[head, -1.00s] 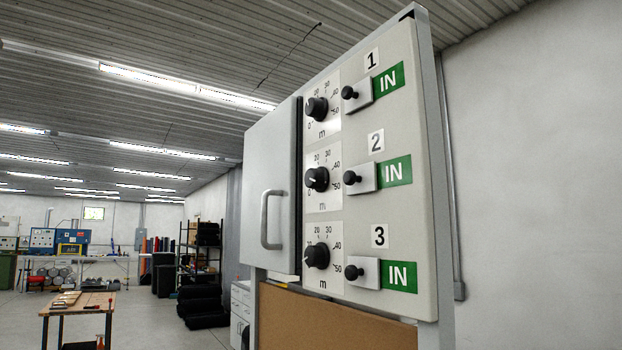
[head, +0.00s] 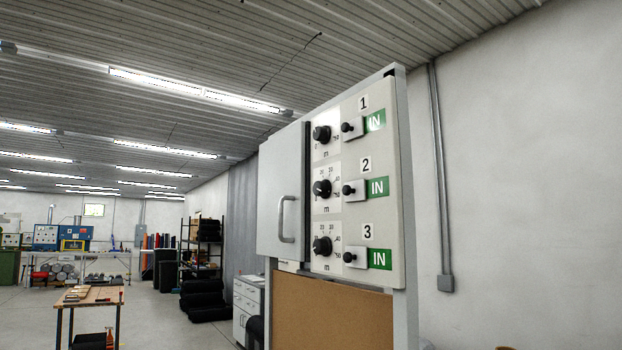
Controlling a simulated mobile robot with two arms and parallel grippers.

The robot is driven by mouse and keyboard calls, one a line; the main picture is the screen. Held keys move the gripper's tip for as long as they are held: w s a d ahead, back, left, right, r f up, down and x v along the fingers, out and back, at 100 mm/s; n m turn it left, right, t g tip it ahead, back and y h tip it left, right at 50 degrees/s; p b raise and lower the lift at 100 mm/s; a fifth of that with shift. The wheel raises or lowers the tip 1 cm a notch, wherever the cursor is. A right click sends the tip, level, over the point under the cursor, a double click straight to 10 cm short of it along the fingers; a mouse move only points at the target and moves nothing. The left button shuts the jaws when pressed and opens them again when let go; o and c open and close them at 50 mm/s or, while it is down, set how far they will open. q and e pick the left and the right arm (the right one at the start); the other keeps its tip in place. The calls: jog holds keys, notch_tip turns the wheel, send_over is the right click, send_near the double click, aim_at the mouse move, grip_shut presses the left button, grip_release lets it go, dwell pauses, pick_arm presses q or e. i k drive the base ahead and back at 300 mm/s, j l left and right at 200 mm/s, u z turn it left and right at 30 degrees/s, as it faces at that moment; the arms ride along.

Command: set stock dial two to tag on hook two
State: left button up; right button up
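The stock board's panel (head: 381,214) stands right of centre in the head view, with three rows numbered 1, 2 and 3. Stock dial two (head: 322,188) is a round black knob on a white scale marked in m, in the middle row. Dial one (head: 321,134) is above it and dial three (head: 322,246) below. Beside each dial is a black-knobbed slide, and each row shows a green IN sign. A grey door (head: 282,192) with a handle is left of the dials. No hooks or tags are seen. Neither gripper is in view.
A brown board (head: 333,318) fills the frame under the panel. A grey conduit (head: 440,170) runs down the wall at right. A wooden table (head: 92,296) stands at far left, with black shelving (head: 203,245) behind. Open floor lies between the table and the cabinet.

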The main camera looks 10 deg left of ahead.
aim_at(323, 189)
jog(key=k+z, duration=0.15)
jog(key=z, duration=1.4)
jog(key=j+z, duration=0.25)
jog(key=z, duration=0.2)
jog(key=j+z, duration=0.2)
jog(key=z, duration=0.25)
jog(key=j+z, duration=0.2)
jog(key=z, duration=0.25)
jog(key=k+j+z, duration=0.15)
jog(key=z, duration=0.3)
